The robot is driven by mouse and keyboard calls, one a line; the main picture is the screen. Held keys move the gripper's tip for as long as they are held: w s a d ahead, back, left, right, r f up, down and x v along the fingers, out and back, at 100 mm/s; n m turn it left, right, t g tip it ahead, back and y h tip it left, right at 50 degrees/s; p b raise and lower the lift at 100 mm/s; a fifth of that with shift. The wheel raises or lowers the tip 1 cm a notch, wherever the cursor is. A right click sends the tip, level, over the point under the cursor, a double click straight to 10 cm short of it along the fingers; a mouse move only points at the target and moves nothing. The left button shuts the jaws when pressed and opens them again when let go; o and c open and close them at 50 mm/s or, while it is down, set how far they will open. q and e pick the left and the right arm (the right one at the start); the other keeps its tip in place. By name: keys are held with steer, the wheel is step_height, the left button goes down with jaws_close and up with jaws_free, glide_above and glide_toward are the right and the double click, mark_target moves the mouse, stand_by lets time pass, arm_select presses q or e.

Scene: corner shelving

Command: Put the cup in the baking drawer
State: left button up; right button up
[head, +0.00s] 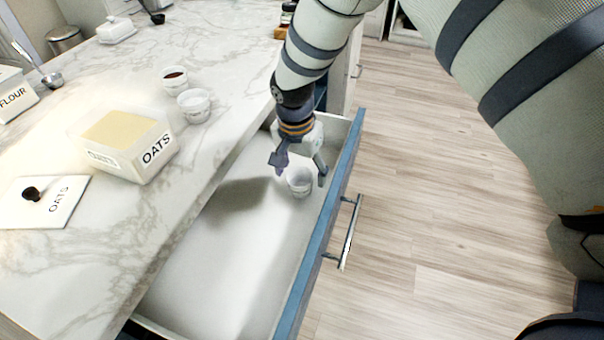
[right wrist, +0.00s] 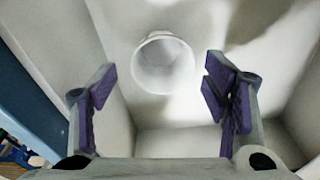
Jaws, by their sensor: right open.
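A small white cup (head: 299,182) stands upright on the floor of the open drawer (head: 230,262), near its blue front. In the right wrist view the cup (right wrist: 163,64) lies just beyond and between my fingertips. My right gripper (head: 298,172) is inside the drawer, pointing down, with its fingers spread on either side of the cup. In the right wrist view the fingers (right wrist: 165,88) are wide apart, and nothing is clamped between them. My left gripper is not in view.
Two more white cups, one filled dark (head: 174,79) and one beside it (head: 194,106), stand on the marble counter (head: 235,60). An open oats container (head: 140,160), its lid (head: 45,200) and a flour container (head: 12,95) are there too. The drawer's near part is empty.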

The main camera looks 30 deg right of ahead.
mark_target(299, 181)
step_height(299, 181, up, 10)
steer(key=a+p, duration=0.1)
steer(key=shift+s+r, duration=0.15)
steer(key=shift+s, duration=0.25)
